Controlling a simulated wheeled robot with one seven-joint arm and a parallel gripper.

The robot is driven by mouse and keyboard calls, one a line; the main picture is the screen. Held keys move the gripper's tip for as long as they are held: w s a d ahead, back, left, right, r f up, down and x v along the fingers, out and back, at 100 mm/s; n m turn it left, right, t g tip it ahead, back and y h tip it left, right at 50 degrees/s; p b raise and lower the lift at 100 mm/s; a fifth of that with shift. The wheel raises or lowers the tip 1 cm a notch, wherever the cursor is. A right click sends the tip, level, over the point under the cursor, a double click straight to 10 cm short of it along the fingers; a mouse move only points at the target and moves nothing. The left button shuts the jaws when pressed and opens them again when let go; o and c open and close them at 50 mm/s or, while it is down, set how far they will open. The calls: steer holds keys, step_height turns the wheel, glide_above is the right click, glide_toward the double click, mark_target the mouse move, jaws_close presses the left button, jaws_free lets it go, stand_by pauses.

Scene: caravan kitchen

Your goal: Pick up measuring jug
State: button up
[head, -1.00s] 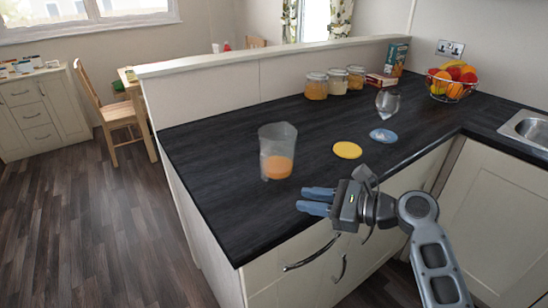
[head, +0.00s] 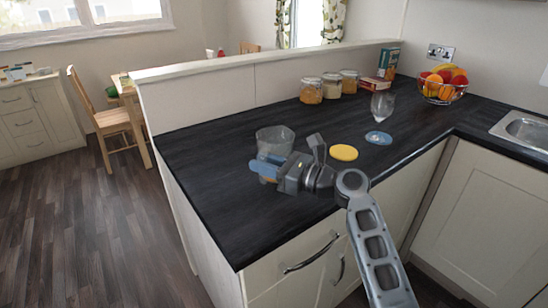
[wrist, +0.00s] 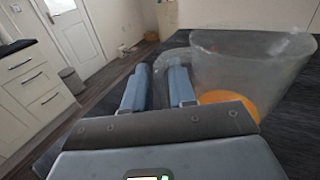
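The measuring jug (head: 275,138) is clear and stands upright on the dark worktop, with orange contents at its bottom. In the wrist view the jug (wrist: 250,65) fills the upper right, and its clear handle (wrist: 165,57) points left towards my fingers. My gripper (head: 262,167) is at the jug's near side, its blue fingers hiding part of the lower jug. In the wrist view my gripper (wrist: 160,85) shows a gap between its fingers. The right finger overlaps the handle. I cannot tell whether it touches it.
A yellow disc (head: 344,152), a blue disc (head: 378,138) and a clear glass (head: 384,104) are to the right. Several jars (head: 330,86) stand by the low partition (head: 290,62). A fruit bowl (head: 443,88) and sink (head: 522,128) are farther right. The worktop left of the jug is clear.

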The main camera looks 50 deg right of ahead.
steer(key=shift+w+a, duration=0.25)
steer(key=shift+w, duration=0.95)
steer(key=shift+c, duration=0.2)
jaws_close()
